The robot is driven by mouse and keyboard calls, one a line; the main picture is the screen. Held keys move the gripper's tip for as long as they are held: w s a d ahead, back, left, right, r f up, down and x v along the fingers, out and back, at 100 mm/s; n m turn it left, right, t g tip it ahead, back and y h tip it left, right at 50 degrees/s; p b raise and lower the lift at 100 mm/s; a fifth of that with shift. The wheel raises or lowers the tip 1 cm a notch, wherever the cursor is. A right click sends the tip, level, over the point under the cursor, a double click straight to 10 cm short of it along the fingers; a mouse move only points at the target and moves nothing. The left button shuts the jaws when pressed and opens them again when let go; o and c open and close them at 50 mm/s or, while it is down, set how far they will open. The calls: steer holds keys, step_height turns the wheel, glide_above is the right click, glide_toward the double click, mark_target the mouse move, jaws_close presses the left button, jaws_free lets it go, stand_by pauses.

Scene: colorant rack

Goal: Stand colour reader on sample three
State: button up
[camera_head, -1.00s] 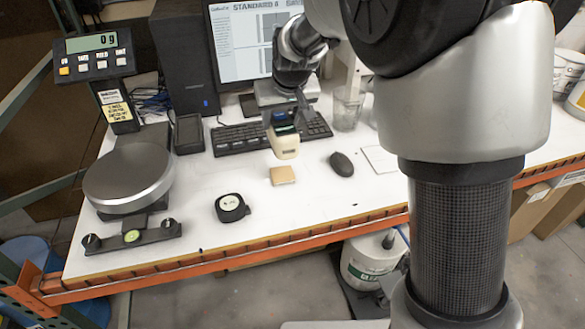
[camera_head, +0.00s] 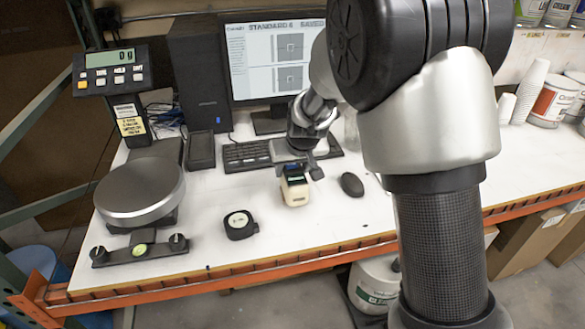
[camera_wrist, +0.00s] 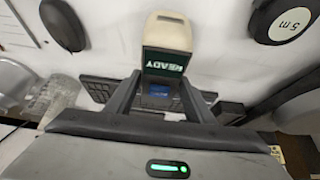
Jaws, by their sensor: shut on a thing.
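The colour reader (camera_head: 295,191) is a cream, block-like device with a dark top, upright over the desk in the head view. In the wrist view the reader (camera_wrist: 166,38) shows a green screen with the word READY. My gripper (camera_head: 295,167) is shut on the reader from above; its two dark fingers flank the reader in the wrist view (camera_wrist: 161,100). The tan sample block is hidden, apparently beneath the reader. I cannot tell whether the reader touches it.
A black tape measure (camera_head: 240,224) lies to the left and a dark mouse (camera_head: 352,185) to the right. The keyboard (camera_head: 246,157) is behind. A round scale (camera_head: 140,191) stands at the far left.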

steer(key=shift+f, duration=0.1)
steer(key=o, duration=1.6)
steer(key=shift+s+r, duration=0.1)
steer(key=shift+r, duration=0.3)
steer(key=v, duration=1.1)
steer(key=s+d+r+m, duration=0.2)
steer(key=s+d+r, duration=0.7)
steer(key=s, duration=0.4)
steer(key=s+d+f+m+h, duration=0.1)
steer(key=s+d, duration=0.5)
steer(key=s, duration=0.7)
steer(key=shift+d+h+p, duration=0.2)
steer(key=shift+h+p, duration=0.1)
steer(key=shift+p, duration=0.05)
